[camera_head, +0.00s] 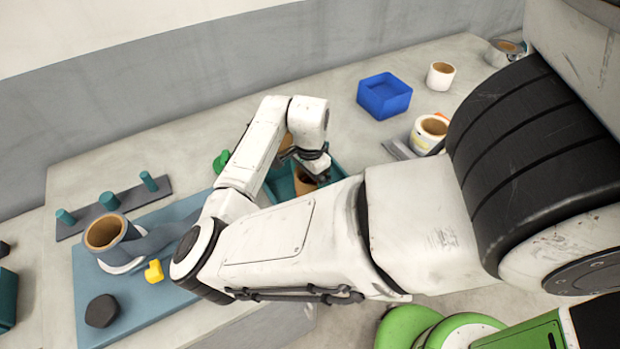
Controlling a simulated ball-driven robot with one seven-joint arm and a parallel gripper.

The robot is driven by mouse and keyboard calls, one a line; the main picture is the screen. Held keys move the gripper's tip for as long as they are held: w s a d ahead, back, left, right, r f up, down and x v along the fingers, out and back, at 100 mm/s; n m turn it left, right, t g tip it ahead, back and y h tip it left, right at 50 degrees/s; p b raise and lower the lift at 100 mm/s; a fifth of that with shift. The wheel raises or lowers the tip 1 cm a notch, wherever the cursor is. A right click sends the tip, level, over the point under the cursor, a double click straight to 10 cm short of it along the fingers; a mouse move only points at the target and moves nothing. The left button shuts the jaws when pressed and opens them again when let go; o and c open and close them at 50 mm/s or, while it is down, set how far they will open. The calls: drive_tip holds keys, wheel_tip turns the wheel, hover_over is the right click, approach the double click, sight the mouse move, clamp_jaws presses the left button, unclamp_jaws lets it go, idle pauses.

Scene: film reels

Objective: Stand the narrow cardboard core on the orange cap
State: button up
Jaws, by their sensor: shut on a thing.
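A brown cardboard core (304,182), likely the narrow one, shows at the teal tray (337,172) in the middle of the table. My gripper (314,170) points down there, shut on this core; the fingers and the core's lower part are partly hidden. Another brown surface (287,142) shows just behind my wrist, mostly covered.
On the blue mat (140,322) are a wide brown-topped core (105,232), a yellow piece (153,271) and a dark block (102,310). A teal-pegged rack (110,202) stands behind. A blue box (384,96) and white rolls (440,76) stand back right.

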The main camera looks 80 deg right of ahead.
drive_tip(key=shift+f+b, duration=0.35)
drive_tip(key=shift+f, duration=0.25)
drive_tip(key=o, duration=0.6)
drive_tip(key=shift+o, duration=0.2)
wheel_tip(320, 180, up, 6)
drive_tip(key=p, duration=0.5)
drive_tip(key=shift+r, duration=2.55)
